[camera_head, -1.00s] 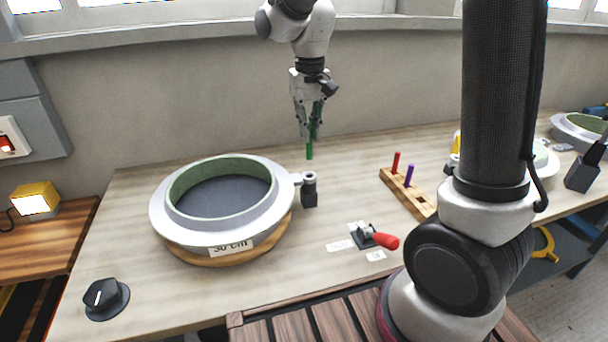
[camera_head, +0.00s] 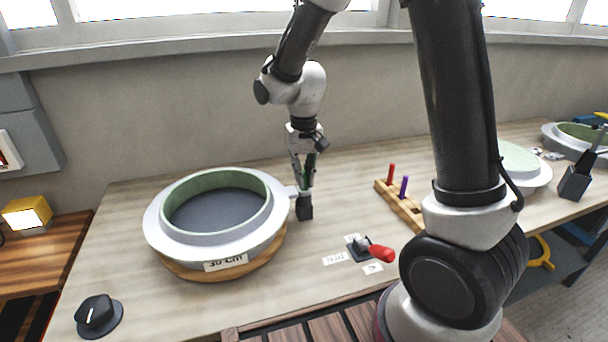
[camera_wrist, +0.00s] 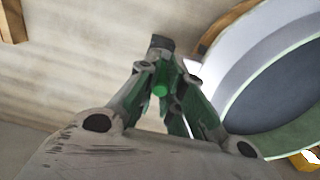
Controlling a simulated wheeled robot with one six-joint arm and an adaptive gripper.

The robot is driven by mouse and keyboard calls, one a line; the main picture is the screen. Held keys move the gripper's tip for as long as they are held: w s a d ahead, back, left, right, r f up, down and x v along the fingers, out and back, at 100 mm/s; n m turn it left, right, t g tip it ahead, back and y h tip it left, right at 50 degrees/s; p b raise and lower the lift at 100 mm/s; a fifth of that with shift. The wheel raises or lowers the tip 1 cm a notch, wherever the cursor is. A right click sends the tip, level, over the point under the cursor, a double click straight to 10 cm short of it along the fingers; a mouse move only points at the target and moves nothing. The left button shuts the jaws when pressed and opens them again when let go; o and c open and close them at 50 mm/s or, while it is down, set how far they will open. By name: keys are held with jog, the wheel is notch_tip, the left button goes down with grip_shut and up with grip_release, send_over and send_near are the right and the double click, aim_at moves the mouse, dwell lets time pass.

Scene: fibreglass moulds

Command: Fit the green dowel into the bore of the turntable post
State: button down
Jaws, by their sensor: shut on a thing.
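My gripper (camera_head: 304,182) is shut on the green dowel (camera_head: 308,177), which points down between the fingers. The dowel's round near end (camera_wrist: 160,90) shows in the wrist view. The dark turntable post (camera_head: 305,209) stands at the right side of the grey ring mould (camera_head: 160,228), directly below my gripper. In the wrist view the post (camera_wrist: 161,42) shows just beyond the fingertips. The dowel's lower end and the bore are hidden by the fingers, so I cannot tell whether the dowel is in the bore or just above it.
A wooden rack (camera_head: 405,208) with a red peg (camera_head: 391,173) and a purple peg (camera_head: 404,186) stands to the right. A red-handled clamp (camera_head: 378,252) lies in front, and a black knob (camera_head: 98,314) is at front left. The bench between post and rack is clear.

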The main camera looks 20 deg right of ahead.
jog(key=c, duration=1.5)
grip_release()
jog(key=shift+c, duration=0.2)
notch_tip(320, 180, up, 12)
jog(key=s+d+r+t, duration=0.2)
jog(key=s+d, duration=0.5)
jog(key=s, duration=0.4)
jog(key=s+d+r+t, duration=0.2)
jog(key=s+d+r, duration=0.2)
jog(key=s+d, duration=0.4)
jog(key=s, duration=0.3)
